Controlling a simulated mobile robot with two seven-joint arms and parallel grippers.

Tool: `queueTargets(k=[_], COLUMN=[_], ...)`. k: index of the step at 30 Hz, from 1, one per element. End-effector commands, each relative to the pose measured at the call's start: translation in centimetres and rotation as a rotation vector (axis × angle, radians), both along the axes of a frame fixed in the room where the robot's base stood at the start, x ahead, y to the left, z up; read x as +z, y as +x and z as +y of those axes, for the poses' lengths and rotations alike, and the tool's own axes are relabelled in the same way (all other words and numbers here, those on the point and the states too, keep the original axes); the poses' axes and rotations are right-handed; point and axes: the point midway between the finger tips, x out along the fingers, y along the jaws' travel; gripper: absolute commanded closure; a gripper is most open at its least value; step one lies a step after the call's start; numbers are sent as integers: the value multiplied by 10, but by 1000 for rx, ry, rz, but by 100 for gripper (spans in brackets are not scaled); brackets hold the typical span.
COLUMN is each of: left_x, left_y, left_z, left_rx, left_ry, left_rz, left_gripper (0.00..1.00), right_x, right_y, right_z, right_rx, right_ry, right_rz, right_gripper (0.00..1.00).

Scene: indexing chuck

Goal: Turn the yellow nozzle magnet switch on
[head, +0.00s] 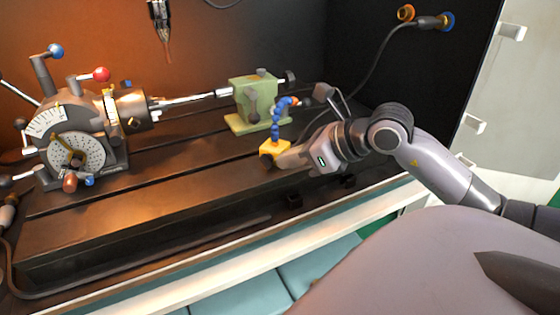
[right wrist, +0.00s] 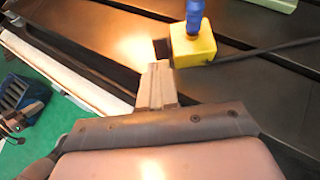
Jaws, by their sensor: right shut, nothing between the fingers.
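The yellow nozzle magnet base (head: 275,148) sits on the dark slotted table, with a blue segmented nozzle (head: 276,127) rising from it and bending right. In the right wrist view the yellow block (right wrist: 194,46) shows a dark part (right wrist: 161,48) on its left side; whether this is the switch, and its position, I cannot tell. My right gripper (head: 277,161) is shut and empty, with its fingertips close beside the block's lower side. In the right wrist view the shut fingers (right wrist: 158,70) end just below the dark part; contact is unclear. My left gripper is not in view.
An indexing head (head: 75,150) with coloured knobs stands at the left of the dark table (head: 150,200). A green tailstock (head: 255,100) stands behind the nozzle. A dark cable (right wrist: 260,50) runs right from the block. The table's front middle is clear.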

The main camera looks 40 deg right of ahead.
Motion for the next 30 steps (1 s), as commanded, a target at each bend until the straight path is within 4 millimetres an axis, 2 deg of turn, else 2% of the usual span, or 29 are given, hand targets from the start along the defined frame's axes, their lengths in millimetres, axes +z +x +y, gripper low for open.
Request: queueTargets(k=[9,24,30], left_x=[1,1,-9], left_y=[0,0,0], left_z=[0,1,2], left_rx=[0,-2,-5], left_ry=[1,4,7], left_rz=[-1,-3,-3], left_gripper=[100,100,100], right_x=[-13,-16,-21], right_y=[20,23,29], right_z=[6,7,7], right_rx=[-1,-1,-1], right_ry=[0,0,9], right_rz=[-1,-2,-27], right_gripper=[100,100,100])
